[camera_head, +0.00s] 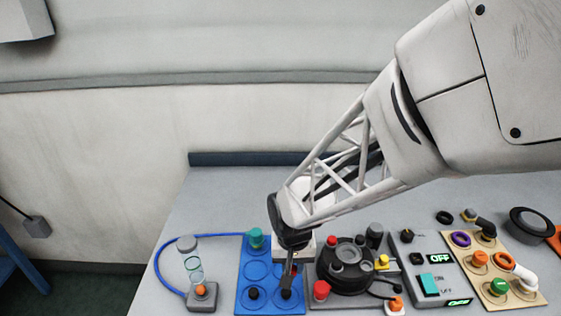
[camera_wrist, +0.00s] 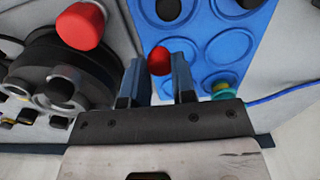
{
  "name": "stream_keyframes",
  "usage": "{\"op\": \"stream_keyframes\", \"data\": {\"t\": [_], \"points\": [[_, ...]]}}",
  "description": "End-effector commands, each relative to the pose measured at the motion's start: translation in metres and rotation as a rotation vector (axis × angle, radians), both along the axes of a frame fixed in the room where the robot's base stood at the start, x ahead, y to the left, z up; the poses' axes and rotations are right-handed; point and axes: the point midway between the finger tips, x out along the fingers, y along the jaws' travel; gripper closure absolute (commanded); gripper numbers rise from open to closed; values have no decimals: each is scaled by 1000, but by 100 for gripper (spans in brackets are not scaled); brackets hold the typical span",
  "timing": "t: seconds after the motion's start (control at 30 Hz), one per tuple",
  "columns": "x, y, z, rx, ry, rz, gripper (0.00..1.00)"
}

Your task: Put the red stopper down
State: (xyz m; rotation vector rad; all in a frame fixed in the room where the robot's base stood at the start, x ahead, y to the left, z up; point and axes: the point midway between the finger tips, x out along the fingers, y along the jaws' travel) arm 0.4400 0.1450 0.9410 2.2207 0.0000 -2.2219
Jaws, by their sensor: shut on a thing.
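My gripper (camera_head: 288,272) points down over the blue tray (camera_head: 243,270) with ring-marked places. In the wrist view, the red stopper (camera_wrist: 159,61) sits between the two fingers of my gripper (camera_wrist: 157,82), which are shut on it. The blue tray (camera_wrist: 228,48) lies beyond the stopper there. In the head view the held stopper is mostly hidden by the gripper. I cannot tell whether its lower end touches the tray. A teal stopper (camera_head: 256,238) stands in the tray's back left place. Dark pieces (camera_head: 254,293) stand in the front places.
Right of the tray is a dark round tank unit (camera_head: 346,262) with red caps (camera_head: 321,290), close to my gripper. Left is a clear cylinder (camera_head: 191,264) with a blue hose. A switch panel (camera_head: 428,268) and a beige board (camera_head: 496,268) with coloured rings stand further right.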

Motion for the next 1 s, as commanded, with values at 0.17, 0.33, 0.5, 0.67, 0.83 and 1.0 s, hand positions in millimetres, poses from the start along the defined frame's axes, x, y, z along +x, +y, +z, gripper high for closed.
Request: {"op": "stream_keyframes", "data": {"t": [0.17,0.33,0.5,0.67,0.83,1.0], "points": [[23,8,-3,0,1,0,100],[38,13,-4,0,1,0,100],[45,15,-4,0,-1,0,100],[46,15,-4,0,-1,0,100],[45,15,-5,0,-1,0,100],[45,15,-15,0,1,0,100]]}}
